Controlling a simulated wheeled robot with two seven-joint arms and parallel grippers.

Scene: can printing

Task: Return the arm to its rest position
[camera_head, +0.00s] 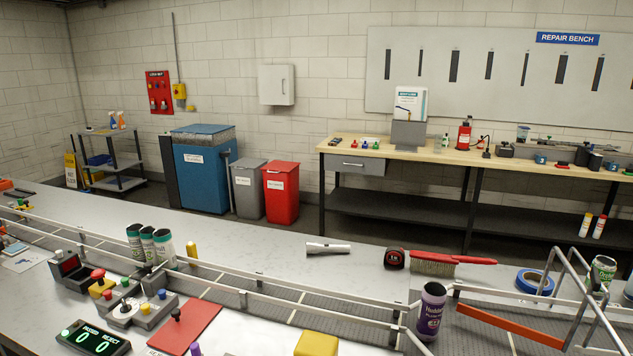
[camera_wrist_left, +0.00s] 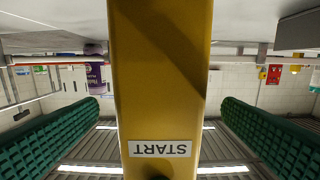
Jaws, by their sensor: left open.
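My left gripper (camera_wrist_left: 158,105) shows only in the left wrist view. Its two green ribbed fingers are spread wide, one at each side, and nothing is held. A yellow body (camera_wrist_left: 160,75) with an upside-down START label (camera_wrist_left: 160,149) fills the middle of that view, with visible gaps between it and both fingers. A yellow block (camera_head: 316,344) at the bottom edge of the head view looks like the same thing, mostly cut off. Neither arm shows in the head view. My right gripper is in neither view.
A purple can (camera_head: 432,310) stands by the conveyor rail; it also shows in the left wrist view (camera_wrist_left: 97,72). A flashlight (camera_head: 328,248), tape measure (camera_head: 394,258) and red brush (camera_head: 434,263) lie behind the rail.

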